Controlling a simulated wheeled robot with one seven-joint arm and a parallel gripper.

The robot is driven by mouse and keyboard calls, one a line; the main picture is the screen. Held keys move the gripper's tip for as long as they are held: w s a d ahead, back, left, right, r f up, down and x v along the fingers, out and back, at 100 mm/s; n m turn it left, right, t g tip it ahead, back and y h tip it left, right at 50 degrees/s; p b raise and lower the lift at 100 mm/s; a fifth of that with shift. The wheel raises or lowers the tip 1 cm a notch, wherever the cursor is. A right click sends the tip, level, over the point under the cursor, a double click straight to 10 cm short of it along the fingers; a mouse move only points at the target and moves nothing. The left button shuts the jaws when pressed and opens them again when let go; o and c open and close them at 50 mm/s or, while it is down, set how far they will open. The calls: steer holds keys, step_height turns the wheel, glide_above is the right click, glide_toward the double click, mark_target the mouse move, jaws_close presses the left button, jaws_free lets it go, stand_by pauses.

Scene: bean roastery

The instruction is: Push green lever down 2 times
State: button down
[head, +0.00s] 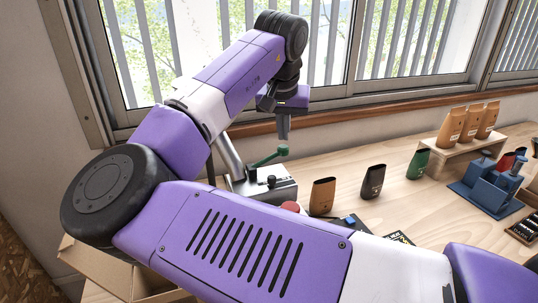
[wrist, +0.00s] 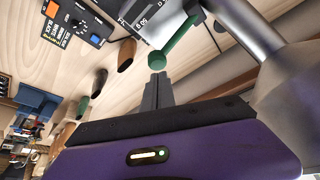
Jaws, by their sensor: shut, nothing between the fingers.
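The green lever (head: 269,158) has a round green knob at its right end and sits on a grey metal machine (head: 272,186) by the window. It also shows in the wrist view (wrist: 176,45), its knob just beyond my fingertips. My gripper (head: 284,136) is shut and empty, pointing down just above the knob. In the wrist view its fingertips (wrist: 157,78) are close to the knob; I cannot tell whether they touch. My arm hides the machine's lower part in the head view.
Brown, black and green bags (head: 322,197) stand on the wooden table right of the machine. A small wooden stand (head: 470,145) with several tan bags and a blue device (head: 486,192) are further right. The window sill runs behind. A cardboard box (head: 100,265) is at lower left.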

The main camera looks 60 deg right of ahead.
mark_target(283, 146)
steer(key=shift+f, duration=0.15)
steer(key=shift+f+b, duration=0.55)
steer(key=shift+f, duration=0.85)
steer(key=shift+f+b, duration=0.3)
steer(key=shift+f, duration=0.4)
steer(key=shift+r, duration=0.2)
step_height(283, 146, up, 6)
steer(key=p, duration=0.6)
steer(key=shift+f, duration=0.1)
stand_by(1.1)
